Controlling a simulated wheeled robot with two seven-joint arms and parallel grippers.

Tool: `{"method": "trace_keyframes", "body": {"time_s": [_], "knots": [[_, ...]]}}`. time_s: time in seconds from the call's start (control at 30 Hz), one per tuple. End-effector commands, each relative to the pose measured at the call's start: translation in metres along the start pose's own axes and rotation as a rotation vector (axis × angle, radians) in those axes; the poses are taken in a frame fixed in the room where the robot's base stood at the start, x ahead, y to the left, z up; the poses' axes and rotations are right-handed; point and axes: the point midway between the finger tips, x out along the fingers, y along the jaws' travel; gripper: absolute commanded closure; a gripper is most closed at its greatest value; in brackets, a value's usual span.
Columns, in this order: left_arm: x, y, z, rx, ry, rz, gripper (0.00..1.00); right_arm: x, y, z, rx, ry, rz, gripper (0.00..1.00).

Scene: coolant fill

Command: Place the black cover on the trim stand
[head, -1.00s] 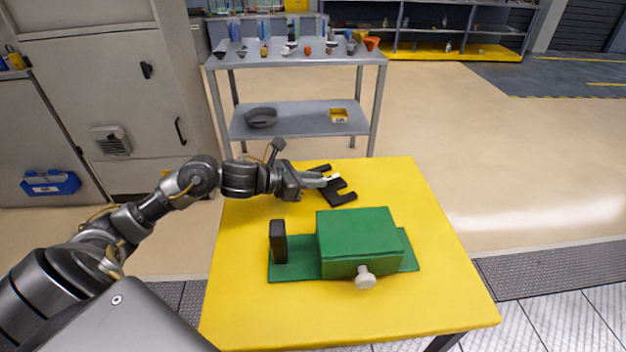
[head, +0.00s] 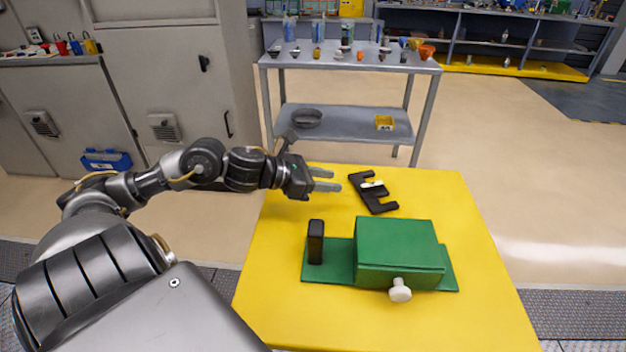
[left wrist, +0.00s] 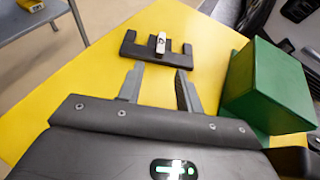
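A black E-shaped piece (head: 363,195) with a pale tab on its middle lies at the far part of the yellow table; it shows ahead of my fingers in the left wrist view (left wrist: 139,50). It looks like the cover; whether a separate trim stand lies under it, I cannot tell. My left gripper (head: 334,180) is open and empty, just left of the piece and apart from it. Its two spread fingers show in the left wrist view (left wrist: 159,78). My right gripper is not in view.
A green box (head: 396,243) with a white knob (head: 400,290) stands on a green base, a black upright block (head: 315,242) at its left end. The yellow table (head: 290,320) is clear in front. A grey shelf table (head: 350,62) with small items stands behind.

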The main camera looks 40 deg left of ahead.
Motion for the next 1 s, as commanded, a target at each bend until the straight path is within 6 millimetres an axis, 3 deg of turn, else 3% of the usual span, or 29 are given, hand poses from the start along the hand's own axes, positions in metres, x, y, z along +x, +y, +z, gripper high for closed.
{"method": "trace_keyframes", "body": {"time_s": [0.4,1.0], "knots": [[-0.034,-0.001,0.0,0.001,0.001,-0.002,0.65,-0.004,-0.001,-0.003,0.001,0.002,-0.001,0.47],[-0.039,-0.001,0.001,0.002,0.0,-0.002,0.65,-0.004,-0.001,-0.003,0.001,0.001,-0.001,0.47]]}}
